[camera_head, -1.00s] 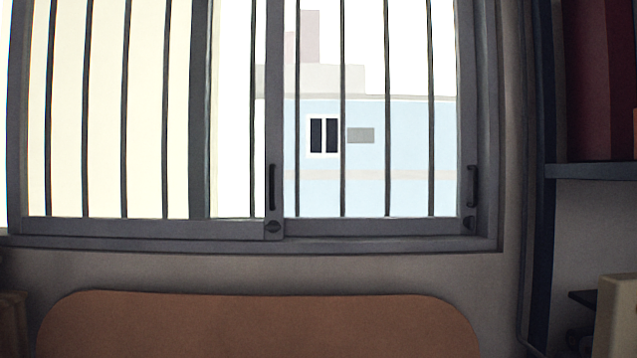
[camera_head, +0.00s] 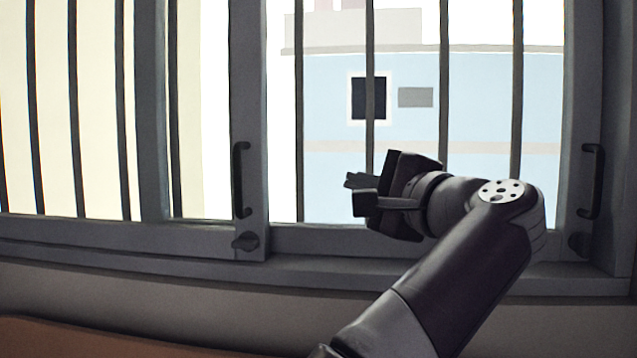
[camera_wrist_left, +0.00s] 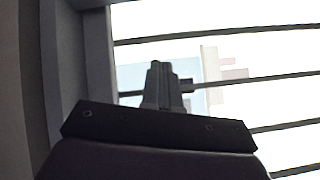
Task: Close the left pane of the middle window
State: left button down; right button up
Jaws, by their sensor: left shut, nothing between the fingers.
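The window's left pane (camera_head: 252,110) shows in the head view, with a grey frame and a black vertical handle (camera_head: 240,180) on its right upright. A dark knob (camera_head: 245,241) sits below the handle. My left gripper (camera_head: 352,183) is shut and empty, pointing left. It appears in front of the right pane (camera_head: 340,240), right of the handle and apart from it in the picture. In the left wrist view, the closed fingers (camera_wrist_left: 162,85) appear before the bars and bright outside, with the grey window frame (camera_wrist_left: 75,60) at the left. My right gripper is out of view.
Dark vertical bars (camera_head: 444,90) cross the window opening. The right pane has its own black handle (camera_head: 592,180) at the far right. The sill (camera_head: 150,250) runs below, with a brown rounded panel (camera_head: 60,338) at lower left. The space left of my gripper looks clear.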

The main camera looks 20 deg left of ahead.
pick_arm(q)
jog(key=s+a+n+g, duration=0.1)
jog(key=s+n+g, duration=0.1)
jog(key=s+n, duration=0.2)
jog(key=p, duration=0.4)
send_near(265, 183)
jog(key=w+a, duration=0.1)
jog(key=w, duration=0.3)
jog(key=a, duration=0.2)
jog(key=s+a+p, duration=0.1)
jog(key=a, duration=0.1)
jog(key=shift+f, duration=0.1)
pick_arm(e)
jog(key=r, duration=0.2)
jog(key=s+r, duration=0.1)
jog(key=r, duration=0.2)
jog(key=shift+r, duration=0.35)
pick_arm(q)
jog(key=shift+f, duration=0.1)
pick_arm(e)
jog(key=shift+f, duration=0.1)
